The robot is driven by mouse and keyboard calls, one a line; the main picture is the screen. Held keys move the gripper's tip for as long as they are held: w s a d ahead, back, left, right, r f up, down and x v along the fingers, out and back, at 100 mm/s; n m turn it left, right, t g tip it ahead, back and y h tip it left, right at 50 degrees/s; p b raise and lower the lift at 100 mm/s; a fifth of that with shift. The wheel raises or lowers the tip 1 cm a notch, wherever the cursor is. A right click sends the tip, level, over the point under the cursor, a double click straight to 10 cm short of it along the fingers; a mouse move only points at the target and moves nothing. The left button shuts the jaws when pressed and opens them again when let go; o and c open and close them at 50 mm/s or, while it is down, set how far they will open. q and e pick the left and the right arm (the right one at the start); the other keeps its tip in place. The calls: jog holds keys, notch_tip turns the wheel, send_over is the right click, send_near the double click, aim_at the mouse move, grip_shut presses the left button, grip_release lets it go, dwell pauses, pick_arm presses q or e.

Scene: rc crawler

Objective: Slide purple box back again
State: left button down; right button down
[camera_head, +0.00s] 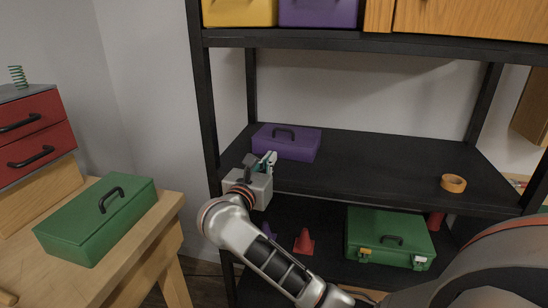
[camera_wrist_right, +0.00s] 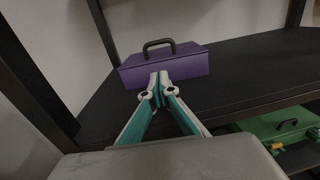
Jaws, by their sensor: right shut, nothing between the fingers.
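A purple box (camera_head: 287,142) with a dark handle on its lid sits upright on the middle black shelf, towards the left end. It also shows in the right wrist view (camera_wrist_right: 188,67), straight ahead of the fingers. My right gripper (camera_head: 271,158) is shut and empty, with its fingertips at the near face of the box, low down. In the right wrist view the fingertips (camera_wrist_right: 158,80) meet in front of that face and cover part of it. I cannot tell whether they touch it. My left gripper is not in view.
The black middle shelf (camera_head: 375,165) is clear right of the box, except for an orange tape roll (camera_head: 453,183). Black posts stand at the shelf corners. Below are a green case (camera_head: 388,240) and a red cone (camera_head: 304,242). A green toolbox (camera_head: 97,220) lies on the wooden table at left.

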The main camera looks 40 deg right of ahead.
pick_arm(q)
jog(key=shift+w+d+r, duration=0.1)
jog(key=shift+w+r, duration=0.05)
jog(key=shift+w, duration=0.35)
pick_arm(e)
jog(key=v, duration=0.8)
jog(key=shift+a, duration=0.15)
